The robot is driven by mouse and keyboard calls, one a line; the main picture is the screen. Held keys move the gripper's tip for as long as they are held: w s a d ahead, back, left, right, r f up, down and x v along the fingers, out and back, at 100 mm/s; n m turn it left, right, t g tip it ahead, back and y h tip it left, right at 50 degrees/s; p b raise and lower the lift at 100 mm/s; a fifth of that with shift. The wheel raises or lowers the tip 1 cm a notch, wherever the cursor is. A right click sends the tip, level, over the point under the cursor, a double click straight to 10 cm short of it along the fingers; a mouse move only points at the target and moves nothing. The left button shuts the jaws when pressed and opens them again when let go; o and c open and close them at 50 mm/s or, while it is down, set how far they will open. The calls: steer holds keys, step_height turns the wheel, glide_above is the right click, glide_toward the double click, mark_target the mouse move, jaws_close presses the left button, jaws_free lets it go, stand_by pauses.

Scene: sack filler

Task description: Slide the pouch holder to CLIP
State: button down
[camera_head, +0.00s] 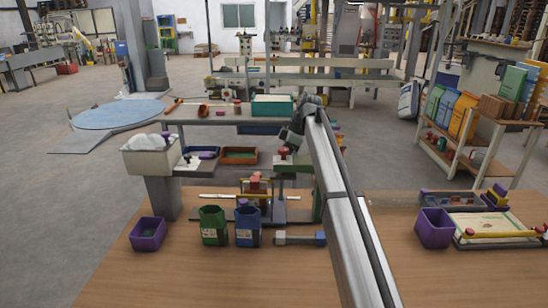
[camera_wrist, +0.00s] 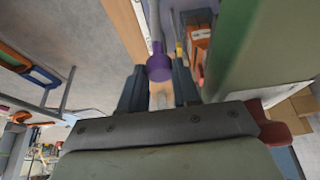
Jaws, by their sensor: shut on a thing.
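In the wrist view, my gripper (camera_wrist: 158,82) has its two dark fingers on either side of a purple knob (camera_wrist: 159,68) on a grey rod. It is shut on this knob. In the head view, my gripper (camera_head: 287,148) points down at the right end of the bench station, beside a green block (camera_head: 292,166); its fingertips are too small to make out. Below and left of it, a red and yellow piece (camera_head: 255,186) stands at a pale horizontal bar (camera_head: 225,197). I cannot tell which part is the pouch holder, and no CLIP label is readable.
Another purple bin (camera_head: 435,228) and a tray (camera_head: 490,226) are at the right. A shelf (camera_head: 225,119) crosses above. The front tabletop is clear.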

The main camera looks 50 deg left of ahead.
steer(key=w+d, duration=0.6)
steer(key=w, duration=0.1)
steer(key=shift+d, duration=0.4)
steer(key=c, duration=1.1)
jaws_free()
steer(key=shift+d, duration=0.1)
steer(key=shift+r, duration=0.1)
steer(key=v, duration=1.3)
steer(key=shift+r, duration=0.3)
steer(key=shift+w+d, duration=0.1)
